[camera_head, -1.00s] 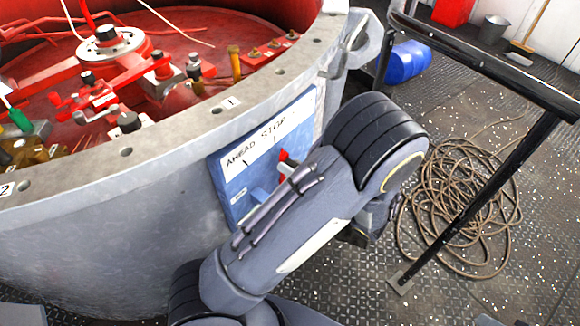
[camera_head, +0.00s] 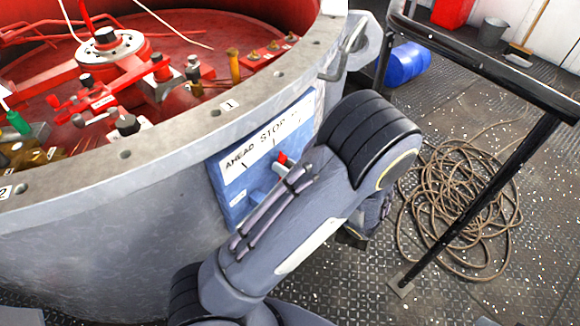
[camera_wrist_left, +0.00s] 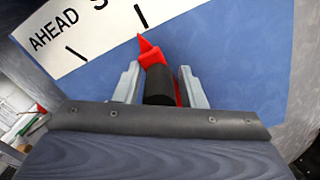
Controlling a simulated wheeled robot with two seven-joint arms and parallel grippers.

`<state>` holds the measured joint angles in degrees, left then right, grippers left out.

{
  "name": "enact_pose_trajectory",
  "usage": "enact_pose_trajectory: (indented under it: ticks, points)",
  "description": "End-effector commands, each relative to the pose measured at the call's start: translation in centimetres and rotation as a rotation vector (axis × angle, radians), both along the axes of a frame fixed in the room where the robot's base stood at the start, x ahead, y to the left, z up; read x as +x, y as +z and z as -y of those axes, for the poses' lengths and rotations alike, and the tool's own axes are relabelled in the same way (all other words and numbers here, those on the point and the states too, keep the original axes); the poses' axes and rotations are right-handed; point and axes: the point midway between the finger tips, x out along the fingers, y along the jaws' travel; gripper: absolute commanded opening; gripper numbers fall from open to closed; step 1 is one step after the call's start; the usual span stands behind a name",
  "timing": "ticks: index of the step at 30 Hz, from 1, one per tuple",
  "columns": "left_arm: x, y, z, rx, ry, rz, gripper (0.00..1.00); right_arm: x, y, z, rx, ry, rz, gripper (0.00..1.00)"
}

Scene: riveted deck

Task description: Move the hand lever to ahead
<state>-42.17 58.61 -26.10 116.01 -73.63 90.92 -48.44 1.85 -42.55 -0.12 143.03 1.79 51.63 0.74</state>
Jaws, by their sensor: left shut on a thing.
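The hand lever (camera_wrist_left: 158,84) has a black grip and a red pointer. Its red tip (camera_head: 282,158) shows just above my left arm in the head view. The blue plate (camera_wrist_left: 225,50) behind it carries a white label strip (camera_head: 268,139) with AHEAD, STOP and black tick marks. In the left wrist view, the pointer tip lies below the strip, between the AHEAD and STOP ticks and nearer STOP. My left gripper (camera_wrist_left: 160,82) is shut on the lever, a finger on each side of the grip. My forearm hides most of the gripper in the head view. My right gripper is out of view.
The plate sits on the side of a large grey drum (camera_head: 110,228) with red machinery inside. A black railing (camera_head: 490,65) stands at the right. A coiled rope (camera_head: 460,200) lies on the deck, with a blue barrel (camera_head: 407,62) behind.

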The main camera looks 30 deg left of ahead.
Motion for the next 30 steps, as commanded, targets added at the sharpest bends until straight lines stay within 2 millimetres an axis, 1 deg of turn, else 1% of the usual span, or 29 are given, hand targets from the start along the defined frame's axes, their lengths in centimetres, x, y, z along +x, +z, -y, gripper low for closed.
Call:
enact_pose_trajectory:
  ticks: [1,5,9,12,16,25,26,27,30]
  points:
    - [-1.0,0.1,-0.2,0.0,0.008,0.011,0.0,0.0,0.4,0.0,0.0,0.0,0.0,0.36]
    - [-3.2,-0.3,-0.5,-0.019,0.01,0.127,0.0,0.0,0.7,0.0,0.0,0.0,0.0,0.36]
    - [-5.3,-1.2,-0.9,-0.042,0.009,0.261,0.0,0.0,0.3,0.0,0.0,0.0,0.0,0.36]
    - [-6.3,-1.7,-1.0,-0.056,0.009,0.329,0.0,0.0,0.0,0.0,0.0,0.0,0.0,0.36]
    - [-7.0,-1.9,-1.1,-0.064,0.009,0.373,0.0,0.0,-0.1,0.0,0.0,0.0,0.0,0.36]
    - [-7.1,-2.0,-1.2,-0.068,0.01,0.375,0.0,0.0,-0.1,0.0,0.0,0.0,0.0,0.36]
    - [-7.1,-2.0,-1.2,-0.068,0.01,0.375,0.41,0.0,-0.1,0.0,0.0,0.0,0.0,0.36]
    - [-7.1,-2.0,-1.2,-0.069,0.01,0.376,0.46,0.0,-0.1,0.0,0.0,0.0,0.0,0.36]
    - [-7.0,-2.0,-1.2,-0.069,0.011,0.379,0.46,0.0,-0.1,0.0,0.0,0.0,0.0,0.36]
